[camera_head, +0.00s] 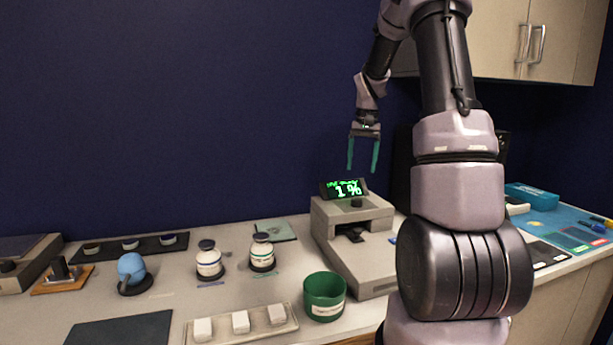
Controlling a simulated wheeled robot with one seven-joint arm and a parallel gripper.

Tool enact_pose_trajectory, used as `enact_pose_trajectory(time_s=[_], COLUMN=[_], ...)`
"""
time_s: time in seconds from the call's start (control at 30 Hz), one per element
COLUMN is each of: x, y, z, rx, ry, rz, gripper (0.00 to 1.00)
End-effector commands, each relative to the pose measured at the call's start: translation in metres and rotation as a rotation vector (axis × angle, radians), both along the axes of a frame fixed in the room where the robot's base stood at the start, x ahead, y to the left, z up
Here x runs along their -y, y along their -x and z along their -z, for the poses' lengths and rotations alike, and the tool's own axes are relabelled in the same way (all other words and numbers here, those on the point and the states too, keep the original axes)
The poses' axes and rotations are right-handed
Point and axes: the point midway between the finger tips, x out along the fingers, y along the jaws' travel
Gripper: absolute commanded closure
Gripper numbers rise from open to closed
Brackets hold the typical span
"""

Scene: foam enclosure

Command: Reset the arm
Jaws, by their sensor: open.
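My gripper (363,154) hangs pointing down from my raised arm, right of the picture's middle. Its two teal fingers are spread apart with nothing between them. It is in the air above a grey machine (353,238) whose tilted screen (345,189) shows green text reading "1 %". The fingertips appear apart from the screen. My arm's large joints hide part of the counter and the machine's right side.
Two white bottles (209,263) (262,256), a blue rounded object (131,269), a green cup (325,297) and a tray with white blocks (240,325) stand on the counter. A wall cabinet (540,45) hangs upper right. A blue mat (562,226) lies at right. The air left of my arm is clear.

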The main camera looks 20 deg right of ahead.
Motion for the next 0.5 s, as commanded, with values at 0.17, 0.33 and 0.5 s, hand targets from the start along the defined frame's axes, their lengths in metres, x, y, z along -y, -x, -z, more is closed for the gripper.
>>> enact_pose_trajectory(time_s=[0.17,0.33,0.5], x=[-0.010,-0.044,-0.083], y=[0.008,0.043,0.096], z=[-0.015,-0.063,-0.106], rx=[0.026,0.121,0.239], ry=[0.003,0.008,0.004], rz=[-0.006,-0.028,-0.053], gripper=[0.24,0.24,0.24])
